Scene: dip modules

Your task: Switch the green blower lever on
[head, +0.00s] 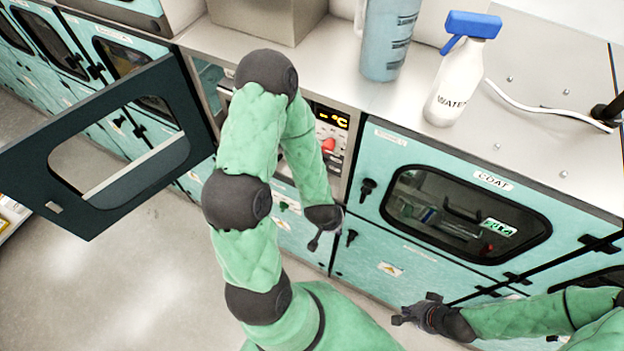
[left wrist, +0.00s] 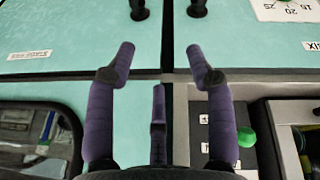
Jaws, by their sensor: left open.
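My right gripper (head: 402,318) is at the lower right, before the cabinets.
A red knob (head: 328,145) and a lit display (head: 331,117) are on the panel. An open dark door (head: 110,190) swings out at the left. A windowed cabinet (head: 375,205) is to the right. A spray bottle (head: 455,98) and a blue container (head: 385,45) stand on the counter.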

